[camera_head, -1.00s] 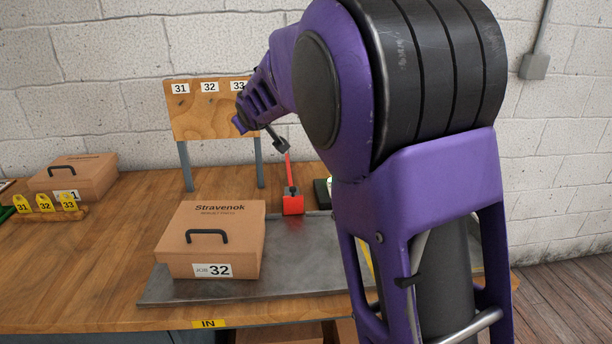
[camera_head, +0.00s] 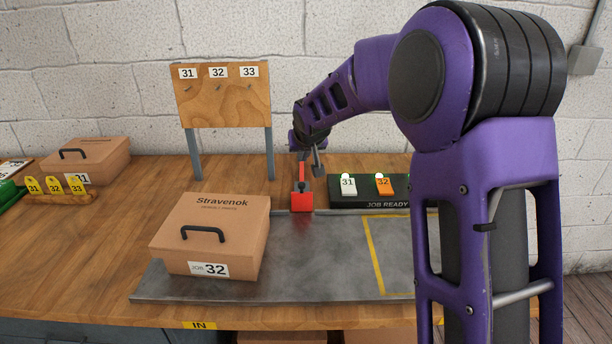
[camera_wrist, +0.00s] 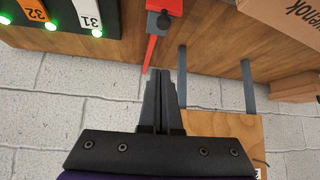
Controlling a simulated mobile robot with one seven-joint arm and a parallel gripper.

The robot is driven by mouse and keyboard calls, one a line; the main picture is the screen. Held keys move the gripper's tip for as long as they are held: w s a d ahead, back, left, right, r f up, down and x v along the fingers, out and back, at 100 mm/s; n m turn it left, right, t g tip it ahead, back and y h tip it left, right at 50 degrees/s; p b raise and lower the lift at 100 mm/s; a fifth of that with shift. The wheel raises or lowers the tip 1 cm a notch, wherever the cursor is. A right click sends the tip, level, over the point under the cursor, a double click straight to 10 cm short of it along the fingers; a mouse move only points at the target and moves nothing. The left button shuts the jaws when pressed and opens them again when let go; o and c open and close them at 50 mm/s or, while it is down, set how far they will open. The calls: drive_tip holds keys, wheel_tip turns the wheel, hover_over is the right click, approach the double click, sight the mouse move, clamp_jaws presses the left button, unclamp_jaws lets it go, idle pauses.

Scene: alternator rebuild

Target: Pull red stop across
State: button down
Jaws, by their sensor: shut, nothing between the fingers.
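The red stop (camera_head: 302,202) is a red block with a dark pivot and a thin red arm, at the back edge of the grey metal plate (camera_head: 335,270). Its arm points back toward the wall, and my gripper and wrist partly cover it in the head view. In the wrist view the red arm (camera_wrist: 152,48) reaches down from the block toward my fingertips. My gripper (camera_head: 319,174) is shut and empty, just right of the red arm in the head view. In the wrist view my gripper (camera_wrist: 160,75) has its tips near the arm's end; whether they touch is unclear.
A Stravenok box (camera_head: 210,240) marked 32 sits on the plate's left part. A JOB READY panel (camera_head: 340,202) with lit tags 31 and 32 stands right of the stop. A wooden board (camera_head: 222,105) on two legs stands behind. The plate's yellow-outlined area (camera_head: 374,262) looks empty.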

drive_tip(key=shift+f, duration=0.1)
drive_tip(key=x, duration=0.9)
drive_tip(key=shift+w+f, duration=0.1)
drive_tip(key=shift+w, duration=0.1)
drive_tip(key=shift+f, duration=0.3)
drive_tip(key=shift+s+d+f, duration=0.1)
drive_tip(key=shift+s+d, duration=0.05)
drive_tip(key=shift+s, duration=0.75)
drive_tip(key=shift+s+d+f, duration=0.1)
drive_tip(key=shift+s, duration=0.8)
